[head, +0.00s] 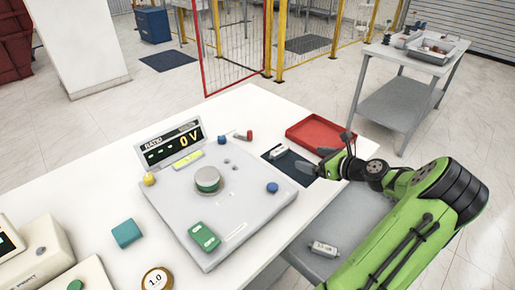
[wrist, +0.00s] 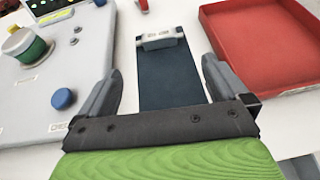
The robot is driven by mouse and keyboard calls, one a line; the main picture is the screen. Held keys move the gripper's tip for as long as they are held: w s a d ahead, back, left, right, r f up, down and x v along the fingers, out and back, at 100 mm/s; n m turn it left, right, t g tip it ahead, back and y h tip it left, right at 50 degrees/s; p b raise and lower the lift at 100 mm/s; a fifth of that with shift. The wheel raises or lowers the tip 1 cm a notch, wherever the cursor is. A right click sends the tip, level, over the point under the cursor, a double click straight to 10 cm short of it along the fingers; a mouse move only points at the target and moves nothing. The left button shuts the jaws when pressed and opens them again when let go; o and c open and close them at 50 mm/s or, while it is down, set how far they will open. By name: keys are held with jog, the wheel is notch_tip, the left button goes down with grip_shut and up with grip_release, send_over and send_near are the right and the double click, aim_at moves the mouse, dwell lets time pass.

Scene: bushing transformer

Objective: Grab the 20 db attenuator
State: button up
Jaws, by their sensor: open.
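A small grey attenuator-like part (head: 279,152) lies on the far end of a dark blue mat (head: 296,170) on the white table; it also shows in the wrist view (wrist: 160,40). A similar pale part (head: 323,249) lies on the grey surface below the table edge. I cannot read a dB value on either. My gripper (head: 318,166) is over the near end of the mat. In the wrist view my gripper (wrist: 165,88) is open and empty, with the part beyond its fingertips and roughly between them.
A red tray (head: 318,133) sits right of the mat. A grey instrument panel (head: 225,225) with a blue knob (head: 272,187) stands to the left. A red-and-grey part (head: 243,136) lies behind the mat. A grey cart (head: 405,105) stands at the back right.

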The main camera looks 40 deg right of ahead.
aim_at(281, 151)
jog(key=b+x, duration=0.3)
jog(key=x, duration=1.2)
jog(key=shift+a+f, duration=0.2)
jog(key=shift+s+r, duration=0.1)
jog(key=shift+r, duration=0.05)
jog(key=c, duration=1)
